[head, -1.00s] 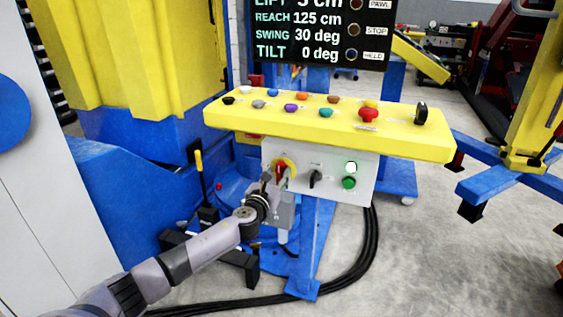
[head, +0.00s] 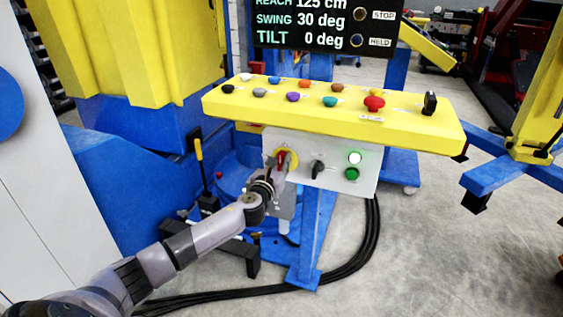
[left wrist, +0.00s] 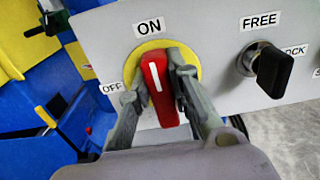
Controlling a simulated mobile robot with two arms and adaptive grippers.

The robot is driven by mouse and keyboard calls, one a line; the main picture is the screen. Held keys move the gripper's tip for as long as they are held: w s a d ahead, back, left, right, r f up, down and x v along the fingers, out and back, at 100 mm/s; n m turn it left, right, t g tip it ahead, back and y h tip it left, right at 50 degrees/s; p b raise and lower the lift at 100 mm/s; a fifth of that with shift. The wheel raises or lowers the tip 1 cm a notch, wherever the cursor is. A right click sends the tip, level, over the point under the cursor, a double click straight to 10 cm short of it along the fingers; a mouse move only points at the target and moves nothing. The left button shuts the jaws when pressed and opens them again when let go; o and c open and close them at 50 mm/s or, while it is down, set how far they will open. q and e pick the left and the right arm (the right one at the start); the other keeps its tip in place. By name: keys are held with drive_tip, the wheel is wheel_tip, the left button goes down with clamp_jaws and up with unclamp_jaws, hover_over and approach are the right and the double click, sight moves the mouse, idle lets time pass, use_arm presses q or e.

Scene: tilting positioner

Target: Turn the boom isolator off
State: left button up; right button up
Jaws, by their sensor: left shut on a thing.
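The boom isolator is a red rotary handle (left wrist: 160,88) on a yellow round plate (left wrist: 194,60), on the grey panel under the yellow console. Its white line points up to the ON label (left wrist: 150,27); the OFF label (left wrist: 111,88) is at the left. In the head view the isolator (head: 282,159) is at the panel's left end. My left gripper (left wrist: 157,78) has a finger on each side of the handle and is shut on it. In the head view the gripper (head: 276,176) partly hides the isolator. My right gripper is not in view.
A black FREE/LOCK selector (left wrist: 274,70) is close on the right. A white lamp (head: 354,158) and a green button (head: 351,174) are farther right. The yellow console (head: 330,117) with several coloured buttons overhangs the panel. Black cables (head: 372,235) run down to the floor.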

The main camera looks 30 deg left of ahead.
use_arm(q)
clamp_jaws()
drive_tip(key=shift+n, duration=0.3)
drive_tip(key=n, duration=0.5)
drive_tip(key=shift+a+f+n, duration=0.15)
drive_tip(key=shift+a+n, duration=0.15)
drive_tip(key=shift+n, duration=0.1)
drive_tip(key=n, duration=0.7)
drive_tip(key=f+n, duration=0.1)
drive_tip(key=n, duration=0.3)
drive_tip(key=shift+s+a, duration=0.15)
drive_tip(key=shift+a, duration=0.15)
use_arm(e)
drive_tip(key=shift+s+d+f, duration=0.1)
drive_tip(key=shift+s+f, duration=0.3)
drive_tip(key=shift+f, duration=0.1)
use_arm(q)
drive_tip(key=shift+n, duration=0.3)
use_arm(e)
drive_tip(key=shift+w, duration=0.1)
